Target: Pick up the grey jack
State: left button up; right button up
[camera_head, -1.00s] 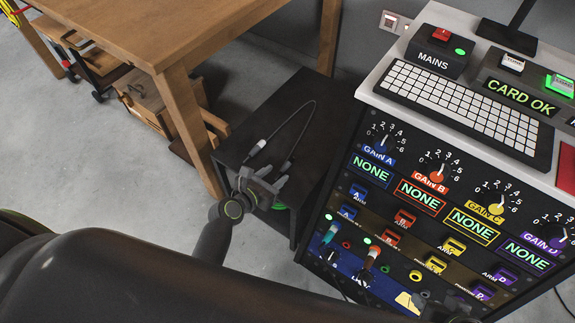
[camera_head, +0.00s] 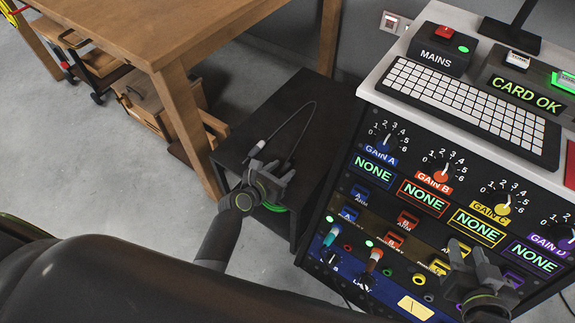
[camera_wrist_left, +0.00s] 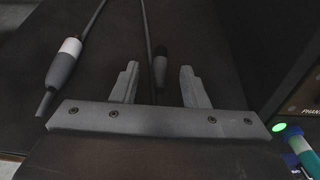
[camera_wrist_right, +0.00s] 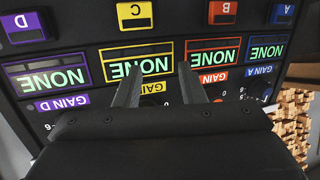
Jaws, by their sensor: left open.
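A dark cable lies on the black cabinet top with two plugs. One plug (camera_wrist_left: 64,62), grey with a white band, lies left of my left gripper in the left wrist view; in the head view it is at the cabinet's left part (camera_head: 256,150). The other plug (camera_wrist_left: 160,66), dark with a grey band, lies between and beyond the left fingers in the left wrist view. My left gripper (camera_head: 271,172) is open and empty, low over the cabinet. My right gripper (camera_head: 474,252) is open and empty in front of the control panel; its fingers (camera_wrist_right: 160,85) are apart.
The black cabinet (camera_head: 300,98) stands between a wooden table (camera_head: 165,30) and the console with the gain panel (camera_head: 400,190). A keyboard (camera_head: 470,110) lies on the console top.

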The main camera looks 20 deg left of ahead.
pick_arm(q)
jog(key=shift+c, duration=0.2)
grip_shut()
jog(key=shift+r, duration=0.1)
